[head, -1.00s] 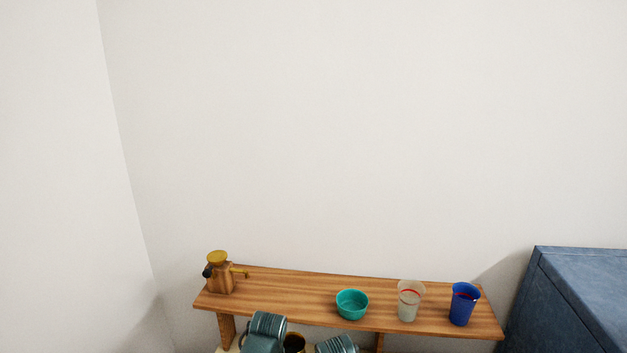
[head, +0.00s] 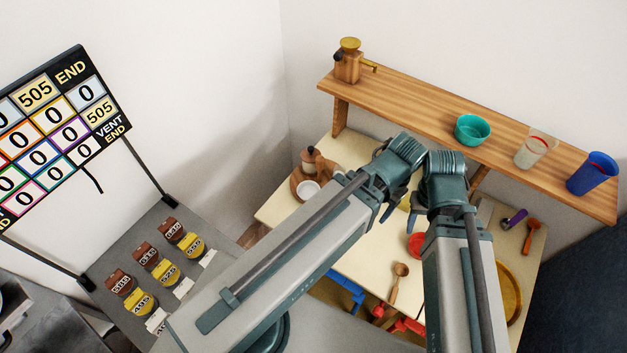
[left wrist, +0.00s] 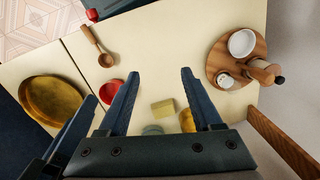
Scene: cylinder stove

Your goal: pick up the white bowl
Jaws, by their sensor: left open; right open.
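The white bowl (head: 308,190) sits on a round wooden board (head: 325,168) at the left end of the cream table in the head view. In the left wrist view the bowl (left wrist: 242,43) is at the upper right on the board, apart from my fingers. My left gripper (left wrist: 160,76) is open and empty above the table, to the right of the bowl in the head view, where its jaws are partly hidden. My right gripper (head: 441,214) is open beside it, its tips partly hidden by its arm.
A wooden shelf (head: 420,100) with a teal bowl (head: 472,129) and cups runs behind the table. A wooden spoon (head: 398,280), red bowl (left wrist: 110,91) and yellow plate (left wrist: 58,98) lie on the table.

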